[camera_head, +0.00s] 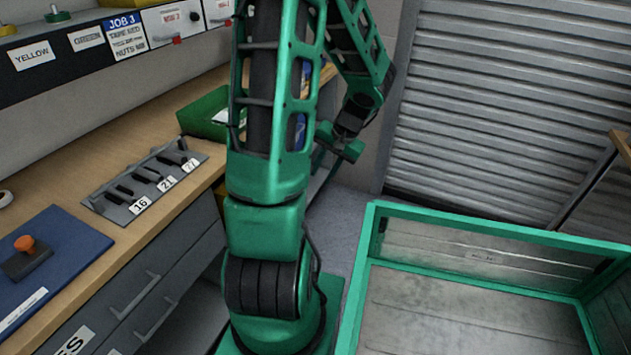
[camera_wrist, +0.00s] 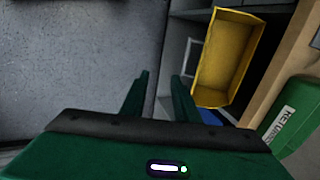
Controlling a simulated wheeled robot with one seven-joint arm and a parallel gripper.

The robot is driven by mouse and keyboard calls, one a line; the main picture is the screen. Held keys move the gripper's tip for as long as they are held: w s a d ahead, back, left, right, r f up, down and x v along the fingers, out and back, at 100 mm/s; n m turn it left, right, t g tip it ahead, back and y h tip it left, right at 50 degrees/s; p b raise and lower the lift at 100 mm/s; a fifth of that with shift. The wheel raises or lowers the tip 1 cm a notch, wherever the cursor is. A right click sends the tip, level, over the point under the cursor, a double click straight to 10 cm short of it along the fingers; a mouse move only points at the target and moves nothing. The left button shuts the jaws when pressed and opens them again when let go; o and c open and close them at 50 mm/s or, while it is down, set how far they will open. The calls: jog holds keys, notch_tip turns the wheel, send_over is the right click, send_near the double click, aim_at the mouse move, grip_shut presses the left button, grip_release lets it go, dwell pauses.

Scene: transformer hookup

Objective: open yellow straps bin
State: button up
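In the wrist view a yellow bin (camera_wrist: 228,52) lies to the upper right, beyond my right finger. Its hollow inside faces the camera, and no label on it is readable. My gripper (camera_wrist: 160,76) has its two green fingers apart with nothing between them; the bin is outside that gap. In the head view my gripper (camera_head: 338,145) hangs low beside the far end of the bench, partly hidden by my arm. A patch of yellow shows behind my arm there, too covered to identify.
A green bin (camera_wrist: 292,112) with a partly visible label stands right of the yellow one. The wooden bench (camera_head: 155,125) carries a grey rack (camera_head: 145,182) and a blue mat (camera_head: 50,262), with grey drawers (camera_head: 160,285) below. A green-framed crate (camera_head: 480,232) stands right, before a shutter (camera_head: 500,110).

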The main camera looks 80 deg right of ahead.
jog(key=v, duration=0.5)
dwell(0.5)
jog(key=w+a+r+n+g+y, duration=0.1)
jog(key=w+a+r+n, duration=0.2)
jog(key=w+a, duration=0.35)
jog(key=w+a+r+n+g, duration=0.1)
jog(key=w+a+r+n, duration=0.15)
jog(key=w+a, duration=0.45)
jog(key=w+a+r+n+g, duration=0.1)
jog(key=a+n, duration=0.3)
jog(key=a, duration=0.4)
jog(key=w+a+r+n+g, duration=0.1)
jog(key=a+r+n, duration=0.2)
jog(key=a, duration=0.6)
jog(key=shift+a+n, duration=0.15)
jog(key=shift+n, duration=0.3)
